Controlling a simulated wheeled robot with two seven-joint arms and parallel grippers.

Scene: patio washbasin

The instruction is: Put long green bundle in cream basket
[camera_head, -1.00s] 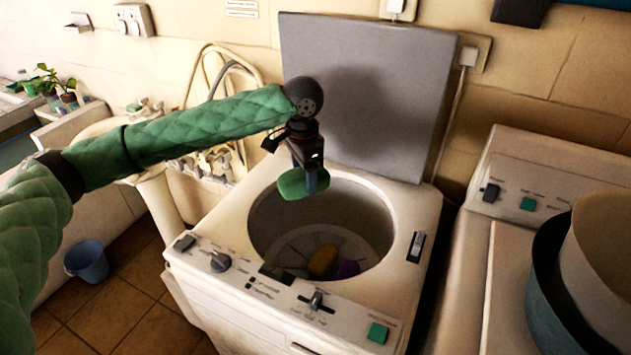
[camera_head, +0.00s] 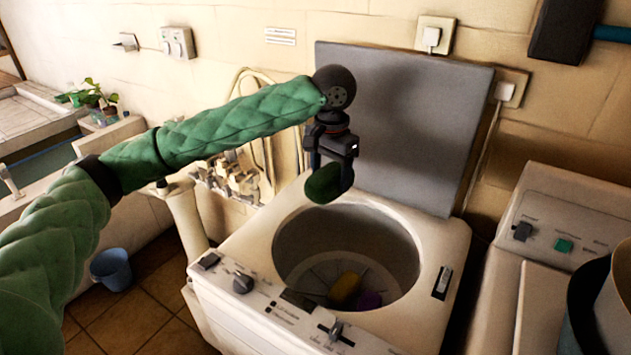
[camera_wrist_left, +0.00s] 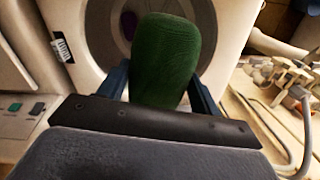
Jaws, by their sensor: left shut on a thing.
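My left gripper (camera_head: 330,175) is shut on the long green bundle (camera_head: 324,184) and holds it above the back rim of the open washing machine drum. In the left wrist view the green bundle (camera_wrist_left: 165,60) sits between the two blue fingers, with the drum rim beyond it. A cream basket (camera_head: 614,305) is cut off at the right edge of the head view, inside or behind a dark blue tub. My right gripper is not in view.
The washing machine (camera_head: 245,245) has its grey lid (camera_head: 410,120) raised behind my gripper. A yellow bundle (camera_head: 345,287) and a purple bundle (camera_head: 368,299) lie in the drum. A dark tub (camera_head: 578,325) stands at the right. A blue bucket (camera_head: 111,268) is on the floor.

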